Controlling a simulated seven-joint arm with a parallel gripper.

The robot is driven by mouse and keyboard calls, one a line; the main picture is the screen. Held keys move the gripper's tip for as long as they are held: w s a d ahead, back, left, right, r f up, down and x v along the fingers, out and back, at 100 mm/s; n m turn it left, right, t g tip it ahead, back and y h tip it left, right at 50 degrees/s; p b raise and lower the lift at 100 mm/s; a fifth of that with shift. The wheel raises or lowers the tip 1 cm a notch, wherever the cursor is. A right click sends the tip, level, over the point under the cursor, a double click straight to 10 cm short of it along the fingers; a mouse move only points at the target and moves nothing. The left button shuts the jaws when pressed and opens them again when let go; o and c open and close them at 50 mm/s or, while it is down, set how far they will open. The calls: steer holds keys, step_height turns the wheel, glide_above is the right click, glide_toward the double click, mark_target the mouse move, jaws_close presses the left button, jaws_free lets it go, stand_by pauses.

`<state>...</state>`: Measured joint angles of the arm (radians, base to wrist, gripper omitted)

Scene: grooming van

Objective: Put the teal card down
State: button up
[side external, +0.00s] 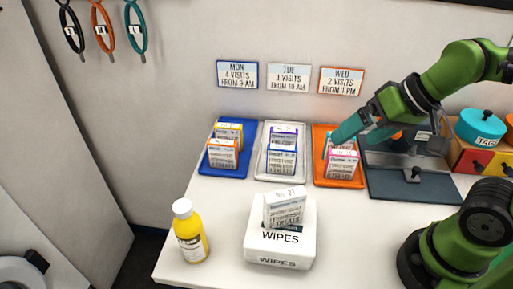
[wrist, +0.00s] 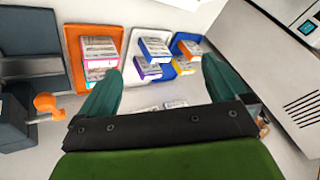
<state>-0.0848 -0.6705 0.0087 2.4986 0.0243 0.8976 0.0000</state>
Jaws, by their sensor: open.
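The teal card (side external: 328,146) appears to stand at the back of the orange tray (side external: 318,174), behind a magenta-edged card (side external: 342,165). Only a teal edge of it shows, and part is hidden by the other card and my gripper. My gripper (side external: 362,134) is open, with teal-green fingers, above and beside the back right of the orange tray. In the wrist view the open fingers (wrist: 160,88) have nothing between them that I can see held. The orange tray (wrist: 72,52) with its cards shows there at the upper left.
A white tray (side external: 264,170) and a blue tray (side external: 213,171) hold more cards. A white wipes box (side external: 280,245) with a white card (side external: 285,208) on it stands in front, beside a yellow bottle (side external: 189,235). A dark stand (side external: 410,180) is right of the orange tray.

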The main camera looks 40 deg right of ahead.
steer(key=w+a+f+y, duration=0.25)
steer(key=w+a, duration=0.25)
steer(key=a, duration=0.6)
steer(key=m+h, duration=0.8)
steer(key=h, duration=0.7)
glide_toward(349, 145)
steer(key=shift+t, duration=0.4)
steer(key=w+d, duration=0.1)
steer(key=w, duration=0.1)
steer(key=w+d+f, duration=0.1)
steer(key=w+d, duration=0.1)
steer(key=w+d+f, duration=0.1)
steer(key=w, duration=0.1)
steer(key=shift+d, duration=0.3)
steer(key=shift+r, duration=0.1)
steer(key=c, duration=1.2)
